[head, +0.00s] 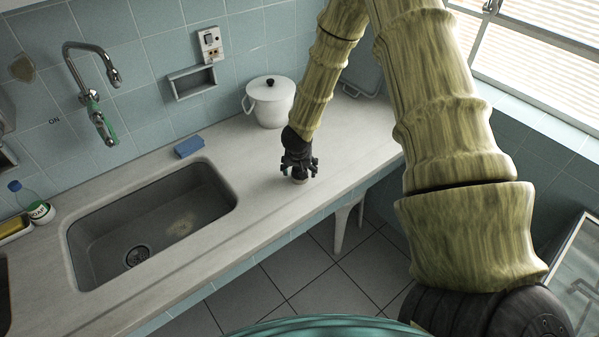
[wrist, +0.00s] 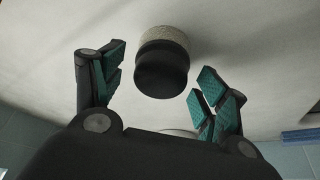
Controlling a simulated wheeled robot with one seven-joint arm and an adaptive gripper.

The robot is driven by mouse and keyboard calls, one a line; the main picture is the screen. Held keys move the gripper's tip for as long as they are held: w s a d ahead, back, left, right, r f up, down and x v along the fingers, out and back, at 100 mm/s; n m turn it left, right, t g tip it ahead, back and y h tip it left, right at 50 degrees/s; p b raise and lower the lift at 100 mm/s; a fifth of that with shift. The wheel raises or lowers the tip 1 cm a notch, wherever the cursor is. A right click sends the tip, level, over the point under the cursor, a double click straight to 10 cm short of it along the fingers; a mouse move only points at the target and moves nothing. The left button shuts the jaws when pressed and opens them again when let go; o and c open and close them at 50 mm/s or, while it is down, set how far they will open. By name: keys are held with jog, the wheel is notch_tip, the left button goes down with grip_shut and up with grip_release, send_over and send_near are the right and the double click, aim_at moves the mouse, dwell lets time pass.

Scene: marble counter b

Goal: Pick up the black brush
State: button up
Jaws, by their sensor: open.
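The black brush (wrist: 162,70) stands on the counter in the wrist view, with a round black top and a pale, rough band of bristles. It lies ahead of my gripper (wrist: 160,88), roughly in line with the gap between the fingers. The fingers are spread apart, one on each side, with space between them and the brush. In the head view my gripper (head: 299,168) points down at the counter, right of the sink. Only a small pale part of the brush (head: 299,180) shows beneath it there; the rest is hidden.
A white lidded pot (head: 270,103) stands behind my gripper near the wall. A blue sponge (head: 188,147) lies at the sink's back edge. The sink (head: 150,222) is to the left, with a bottle (head: 38,208) beyond it. The counter's front edge is close by.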

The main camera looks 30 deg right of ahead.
jog(key=shift+d+f, duration=0.1)
jog(key=c, duration=1)
jog(key=shift+r+b, duration=0.6)
jog(key=shift+r, duration=1.15)
jog(key=shift+s+a+r+b, duration=0.25)
jog(key=shift+s+a+b, duration=0.65)
jog(key=shift+s, duration=1.65)
jog(key=shift+s+a+r+b, duration=0.3)
jog(key=shift+s+a+b, duration=0.65)
jog(key=shift+s, duration=1.55)
jog(key=shift+s+a+r+b, duration=0.25)
jog(key=shift+s+a+b, duration=0.65)
jog(key=shift+s, duration=1.65)
jog(key=shift+d, duration=0.2)
